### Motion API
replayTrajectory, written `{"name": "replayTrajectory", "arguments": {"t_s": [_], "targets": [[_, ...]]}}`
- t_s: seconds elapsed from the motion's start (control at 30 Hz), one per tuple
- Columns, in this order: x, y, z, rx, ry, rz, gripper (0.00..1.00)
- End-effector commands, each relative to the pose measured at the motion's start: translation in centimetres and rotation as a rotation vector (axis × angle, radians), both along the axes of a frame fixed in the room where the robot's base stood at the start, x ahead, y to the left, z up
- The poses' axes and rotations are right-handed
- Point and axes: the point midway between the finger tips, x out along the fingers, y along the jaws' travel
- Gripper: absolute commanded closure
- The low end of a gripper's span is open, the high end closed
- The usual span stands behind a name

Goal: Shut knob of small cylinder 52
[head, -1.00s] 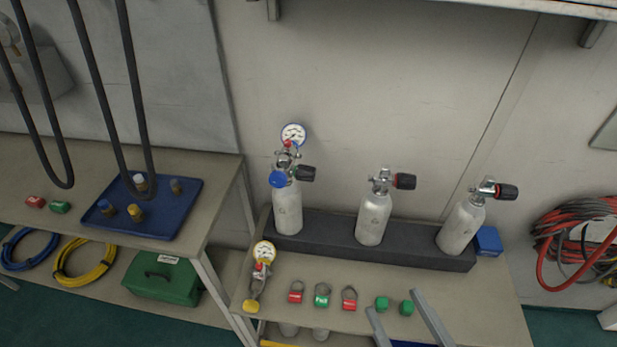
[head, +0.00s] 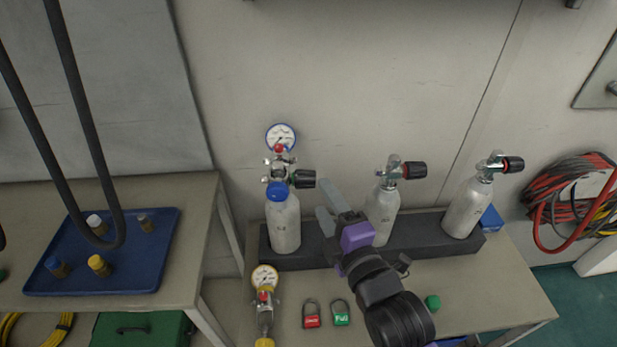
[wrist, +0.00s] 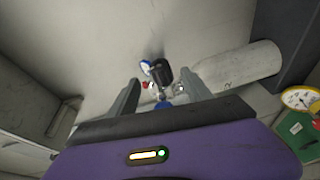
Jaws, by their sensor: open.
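Three small grey-white cylinders stand in a dark rack; their numbers are too small to read surely. The left cylinder (head: 285,225) has a regulator with a blue cap (head: 277,191), a gauge (head: 281,137) and a black knob with a green ring (head: 303,179). My gripper (head: 322,200) is open and empty, just right of and slightly below this knob, in front of the middle cylinder (head: 382,215). In the wrist view the black knob (wrist: 163,76) appears between the open fingers, beyond their tips, with the left cylinder (wrist: 245,65) lying to the right.
The middle knob (head: 415,170) and right knob (head: 513,163) have red rings. A blue tray (head: 120,276) is on the left table. The wall is close behind the rack.

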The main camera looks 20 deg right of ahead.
Motion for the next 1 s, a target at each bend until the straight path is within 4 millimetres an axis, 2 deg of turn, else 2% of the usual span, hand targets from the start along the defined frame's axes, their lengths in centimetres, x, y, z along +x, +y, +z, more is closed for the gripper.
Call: {"name": "replayTrajectory", "arguments": {"t_s": [0.17, 0.6, 0.77, 1.0], "targets": [[0.8, 0.0, 0.0, -0.037, 0.002, 0.001, 0.42], [6.8, -0.2, -0.3, -0.034, 0.001, 0.000, 0.42], [7.7, -0.2, -0.3, -0.033, 0.002, 0.001, 0.42], [7.7, -0.2, -0.4, -0.033, 0.001, 0.000, 0.42]]}}
